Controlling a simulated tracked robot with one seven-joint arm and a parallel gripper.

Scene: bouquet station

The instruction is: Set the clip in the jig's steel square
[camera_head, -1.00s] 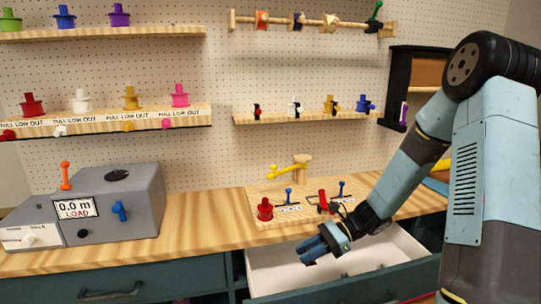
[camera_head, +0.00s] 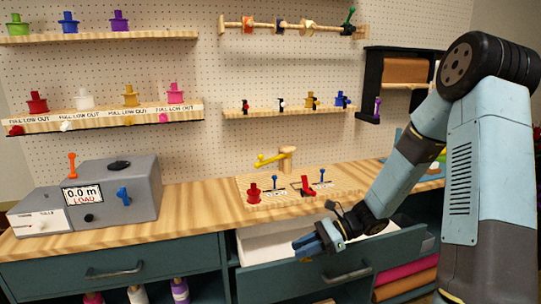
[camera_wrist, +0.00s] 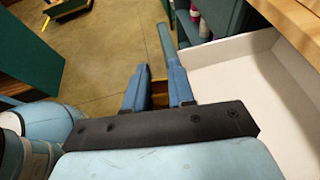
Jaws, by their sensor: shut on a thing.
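The gripper is at the open drawer's front edge, in front of and below the bench top. The jig board (camera_head: 345,186) lies on the bench behind it, with a red spool (camera_head: 254,194), blue pegs and a red piece (camera_head: 307,186). I cannot make out the steel square.
The open white-lined drawer (camera_head: 265,245) juts out below the bench; its floor also shows in the wrist view (camera_wrist: 260,90). A grey load box (camera_head: 130,185) stands at left on the bench. A yellow arm on a wooden post (camera_head: 287,160) rises behind the jig.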

